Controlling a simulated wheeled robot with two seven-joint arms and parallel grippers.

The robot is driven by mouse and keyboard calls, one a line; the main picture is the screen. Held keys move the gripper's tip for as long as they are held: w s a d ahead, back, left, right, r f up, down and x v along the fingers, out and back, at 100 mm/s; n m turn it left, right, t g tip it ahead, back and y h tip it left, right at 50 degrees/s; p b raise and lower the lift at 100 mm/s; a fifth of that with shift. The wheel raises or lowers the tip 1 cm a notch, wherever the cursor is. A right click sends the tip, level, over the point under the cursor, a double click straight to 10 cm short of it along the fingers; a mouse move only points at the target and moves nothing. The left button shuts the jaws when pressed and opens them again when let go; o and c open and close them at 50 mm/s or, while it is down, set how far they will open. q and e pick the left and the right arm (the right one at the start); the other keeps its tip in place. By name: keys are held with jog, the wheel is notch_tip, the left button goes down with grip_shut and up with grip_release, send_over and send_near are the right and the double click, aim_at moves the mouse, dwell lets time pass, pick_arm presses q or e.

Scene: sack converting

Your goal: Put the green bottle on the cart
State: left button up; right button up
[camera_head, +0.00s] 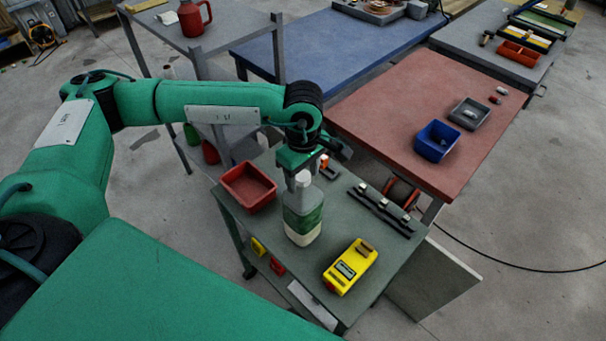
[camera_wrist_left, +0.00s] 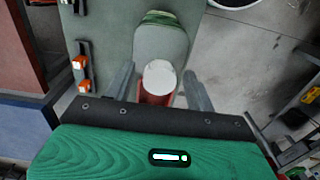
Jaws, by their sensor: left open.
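The green bottle (camera_head: 303,215), pale with a green band and a white cap, stands upright on the cart (camera_head: 390,262), a grey-green-topped trolley. My left gripper (camera_head: 304,172) is directly above it, pointing down at the cap. In the left wrist view, my open left gripper (camera_wrist_left: 159,88) has one finger on each side of the white cap of the bottle (camera_wrist_left: 160,45), with gaps visible. The fingers are mostly hidden in the head view. My right gripper is not in view.
On the cart, a red bin (camera_head: 248,187) lies left of the bottle, a yellow device (camera_head: 350,267) front right and a dark rail (camera_head: 381,211) right. A red-topped table (camera_head: 400,110) with a blue bin (camera_head: 437,142) stands beyond. A shelf rack (camera_head: 225,45) stands behind left.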

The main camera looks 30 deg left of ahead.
pick_arm(q)
notch_tip(320, 180, up, 12)
jog(key=b, duration=0.4)
jog(key=shift+f, duration=0.25)
